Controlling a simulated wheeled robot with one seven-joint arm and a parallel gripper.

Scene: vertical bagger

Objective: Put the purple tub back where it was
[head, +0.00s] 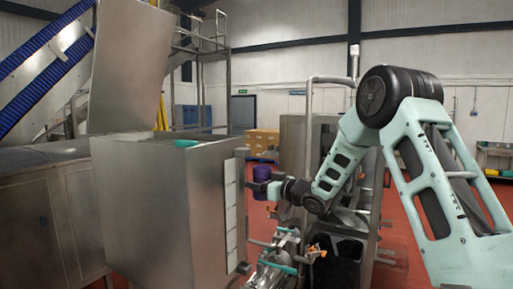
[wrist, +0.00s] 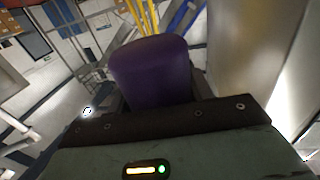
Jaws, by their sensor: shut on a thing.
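The purple tub (wrist: 153,72) fills the middle of the wrist view, between the fingers of my gripper (wrist: 155,100). My gripper is shut on it. In the head view the tub (head: 262,173) is small and held up in the air, just right of the steel cabinet, at the end of my gripper (head: 268,186). The tub's far side and the inside of it are hidden. No empty spot that clearly belongs to the tub can be made out in either view.
A large steel cabinet (head: 165,215) stands close left of the tub, with a teal item (head: 187,144) on its top. Below my arm are steel pipes and fittings with teal handles (head: 278,267). A steel machine frame (head: 300,140) stands behind. Cardboard boxes (head: 262,140) are farther back.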

